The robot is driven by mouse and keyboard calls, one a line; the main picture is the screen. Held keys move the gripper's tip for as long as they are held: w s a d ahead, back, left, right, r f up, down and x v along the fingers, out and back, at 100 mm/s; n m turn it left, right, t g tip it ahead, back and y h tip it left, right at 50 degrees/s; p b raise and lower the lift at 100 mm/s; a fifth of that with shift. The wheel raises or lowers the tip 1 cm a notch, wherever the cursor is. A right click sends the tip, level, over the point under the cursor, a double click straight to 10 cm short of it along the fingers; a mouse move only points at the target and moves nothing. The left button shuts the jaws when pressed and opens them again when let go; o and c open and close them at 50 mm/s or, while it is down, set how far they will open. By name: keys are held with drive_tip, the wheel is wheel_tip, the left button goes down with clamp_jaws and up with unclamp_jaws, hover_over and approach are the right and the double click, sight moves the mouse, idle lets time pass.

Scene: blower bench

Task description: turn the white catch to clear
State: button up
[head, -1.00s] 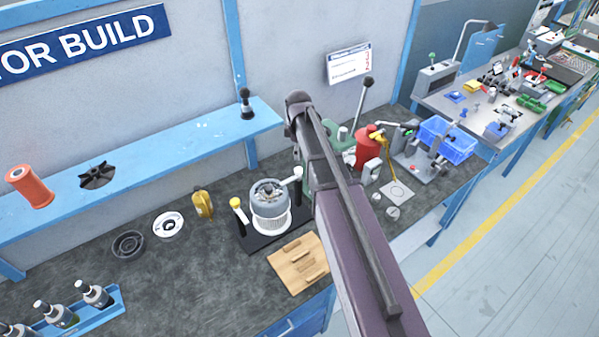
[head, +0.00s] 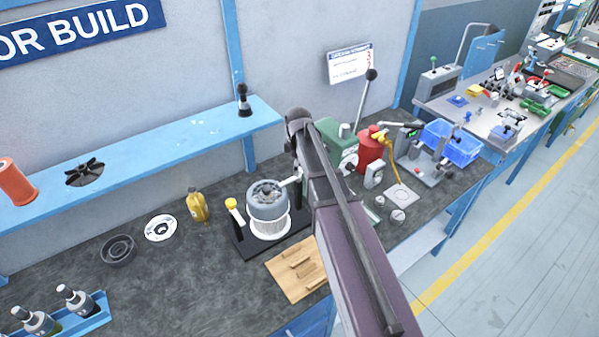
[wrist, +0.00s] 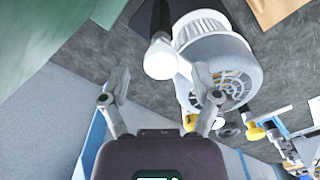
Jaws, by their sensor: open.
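The blower unit (head: 267,205), a grey body on a white ribbed base, stands on a black plate on the bench. The white catch (head: 288,182) is on its right side, partly hidden by my arm in the head view. In the wrist view its rounded white end (wrist: 160,60) shows beside the blower's ribbed base (wrist: 200,28). My gripper (wrist: 160,75) is open, with its fingers spread to either side of the white end; the right finger overlaps the blower in view. I cannot tell whether it touches. The gripper is hidden in the head view.
A yellow-topped catch (head: 233,206) stands left of the blower. A green press (head: 340,150) and red can (head: 370,148) stand to the right. A yellow bottle (head: 197,205) and rings are left; the bench between is clear.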

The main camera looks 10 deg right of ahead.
drive_tip(key=shift+f, duration=0.45)
drive_tip(key=shift+c, duration=0.2)
clamp_jaws()
